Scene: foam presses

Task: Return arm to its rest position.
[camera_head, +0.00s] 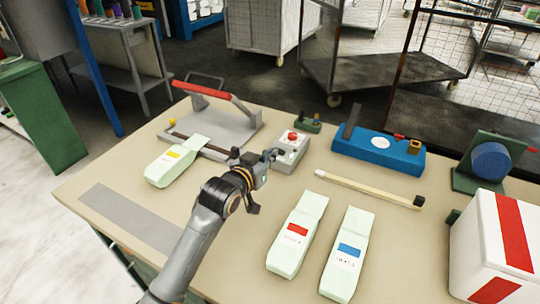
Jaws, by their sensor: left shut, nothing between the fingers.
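My left gripper (268,158) is shut and empty above the middle of the table. Its arm comes in from the bottom left. The gripper tip is next to a small grey box with a red button (291,146); I cannot tell whether they touch. The right gripper is not in view. The table (115,190) is beige and holds several things around the arm.
A grey press with a red handle (225,125) stands behind the arm, with a yellow-marked packet (170,165) at its front. A red-marked packet (295,240), a blue-marked packet (346,250), a stick (365,186), a blue device (375,152) and a white-red box (495,245) lie to the right.

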